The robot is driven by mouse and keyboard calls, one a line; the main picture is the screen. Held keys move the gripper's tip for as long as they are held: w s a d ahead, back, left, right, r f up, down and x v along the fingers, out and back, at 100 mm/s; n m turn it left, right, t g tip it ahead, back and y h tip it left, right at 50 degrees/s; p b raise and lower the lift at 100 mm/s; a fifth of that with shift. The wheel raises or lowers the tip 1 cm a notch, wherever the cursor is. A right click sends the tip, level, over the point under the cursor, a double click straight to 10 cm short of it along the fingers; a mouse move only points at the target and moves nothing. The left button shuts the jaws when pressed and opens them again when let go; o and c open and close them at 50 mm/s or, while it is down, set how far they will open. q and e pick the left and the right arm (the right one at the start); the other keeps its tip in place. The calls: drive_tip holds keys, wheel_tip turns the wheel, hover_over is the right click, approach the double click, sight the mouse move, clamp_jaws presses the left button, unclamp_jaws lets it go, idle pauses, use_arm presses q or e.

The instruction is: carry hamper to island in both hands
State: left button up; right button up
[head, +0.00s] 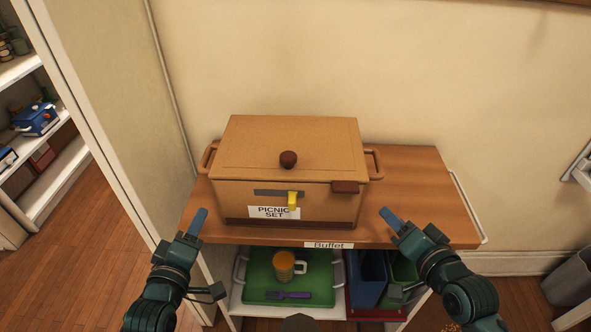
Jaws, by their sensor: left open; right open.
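The hamper (290,150) is a tan box with a dark knob on its lid and a "PICNIC SET" label on its front. It stands upright on the wooden top of the buffet (430,210). It has a loop handle on its left side (208,158) and another on its right side (375,163). My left gripper (198,222) is open and empty, in front of and below the left handle. My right gripper (390,218) is open and empty, in front of and below the right handle. Neither touches the hamper. No island is in view.
On the buffet's lower shelf are a green tray (262,293) with an orange-topped mug (285,266), and blue and green bins (368,278). A wall panel (115,100) stands close on the left, with shelves beyond. A grey bin (572,278) is at the right.

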drive_tip(key=m, duration=0.2)
approach(376, 165)
drive_tip(key=s+d, duration=0.1)
drive_tip(key=s, duration=0.1)
use_arm(q)
drive_tip(key=r+n, duration=0.1)
drive_tip(key=w+a+r+n, duration=0.1)
drive_tip(key=w+r+n+t+y, duration=0.1)
drive_tip(key=n, duration=0.1)
drive_tip(key=shift+w+a+r, duration=0.25)
drive_tip(key=shift+a, duration=0.05)
use_arm(e)
drive_tip(key=shift+s+d+f+t, duration=0.15)
drive_tip(key=shift+f+t, duration=0.1)
drive_tip(key=shift+t, duration=0.15)
use_arm(q)
drive_tip(key=w, duration=1.3)
drive_tip(key=shift+w+d, duration=0.1)
drive_tip(key=shift+d, duration=0.1)
use_arm(e)
drive_tip(key=x, duration=1.3)
drive_tip(key=shift+f, duration=0.1)
use_arm(q)
clamp_jaws()
use_arm(e)
clamp_jaws()
